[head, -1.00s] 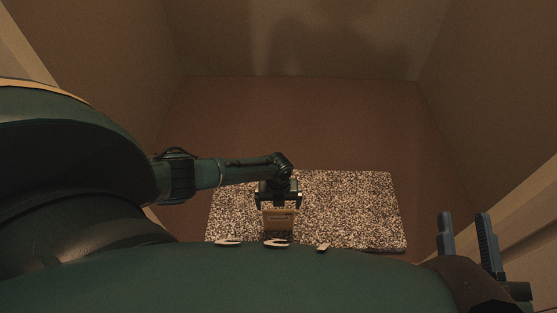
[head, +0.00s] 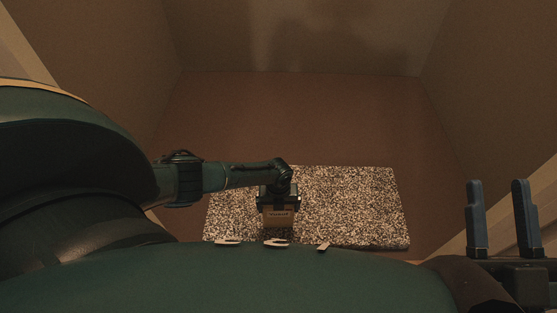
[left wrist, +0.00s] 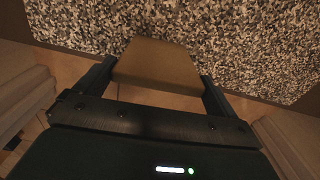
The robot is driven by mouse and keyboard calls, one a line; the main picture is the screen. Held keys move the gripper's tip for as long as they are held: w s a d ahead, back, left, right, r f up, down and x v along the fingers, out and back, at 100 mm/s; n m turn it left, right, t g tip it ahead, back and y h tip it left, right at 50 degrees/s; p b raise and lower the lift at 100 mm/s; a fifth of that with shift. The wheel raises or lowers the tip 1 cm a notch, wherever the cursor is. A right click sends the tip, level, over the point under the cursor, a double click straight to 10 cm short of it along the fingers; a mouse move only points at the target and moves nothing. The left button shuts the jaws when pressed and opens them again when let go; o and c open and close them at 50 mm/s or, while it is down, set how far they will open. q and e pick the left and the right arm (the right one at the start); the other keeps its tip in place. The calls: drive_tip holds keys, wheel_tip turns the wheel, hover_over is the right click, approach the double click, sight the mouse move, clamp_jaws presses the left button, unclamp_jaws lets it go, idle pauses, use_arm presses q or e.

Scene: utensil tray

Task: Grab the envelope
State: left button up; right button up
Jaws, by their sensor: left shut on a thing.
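The envelope (head: 278,216) is a small flat brown piece with faint dark print in the head view. It fills the space between the fingers of my left gripper (head: 278,207), which is shut on it over the speckled slab. In the left wrist view the envelope (left wrist: 157,66) shows as a plain brown face between the two dark fingers of my left gripper (left wrist: 158,82). Whether it touches the slab is unclear. My right gripper (head: 501,200) is at the right edge, its two upright fingers apart with nothing between them.
The speckled black-and-white slab (head: 350,205) lies below, with much of its right side bare. Reddish-brown floor (head: 300,115) is clear beyond it. Plain walls stand at the back and both sides. My green body hides the near edge.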

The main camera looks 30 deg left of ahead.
use_arm(q)
drive_tip(key=shift+c, duration=0.8)
drive_tip(key=shift+r, duration=0.15)
